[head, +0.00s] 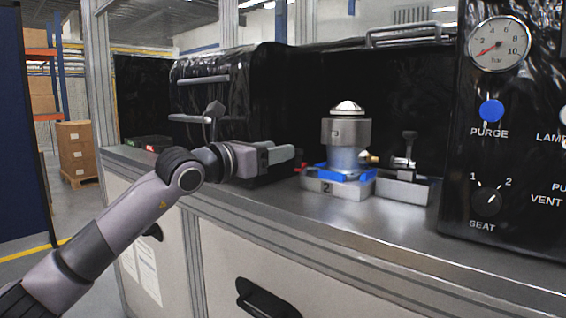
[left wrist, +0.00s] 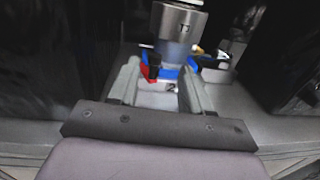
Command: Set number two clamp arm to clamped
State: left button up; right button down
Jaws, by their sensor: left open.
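A grey block marked 2 (head: 322,187) sits on the metal bench with a blue seat (head: 352,174) on it. A steel cylindrical housing (head: 346,133) stands upright on the seat. A small red and black part (left wrist: 152,68), which looks like the number two clamp arm, shows left of the housing in the left wrist view. In the head view only a bit of red shows by my fingertips; whether it is clamped I cannot tell. My left gripper (head: 288,156) is open, just left of the block, its fingers pointing at it. The part appears between the fingers (left wrist: 162,72), apart from them.
A second grey block (head: 404,190) with a black-topped upright fitting stands right of the housing. A black panel (head: 510,130) with gauge, blue PURGE button and SEAT knob rises at the right. A dark glossy cabinet (head: 215,100) stands behind my gripper. The bench front is clear.

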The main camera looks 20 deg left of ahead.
pick_arm(q)
jog(key=p+x, duration=0.1)
jog(key=x, duration=0.5)
jog(key=shift+w+f+p, duration=0.3)
jog(key=shift+w, duration=0.15)
grip_shut()
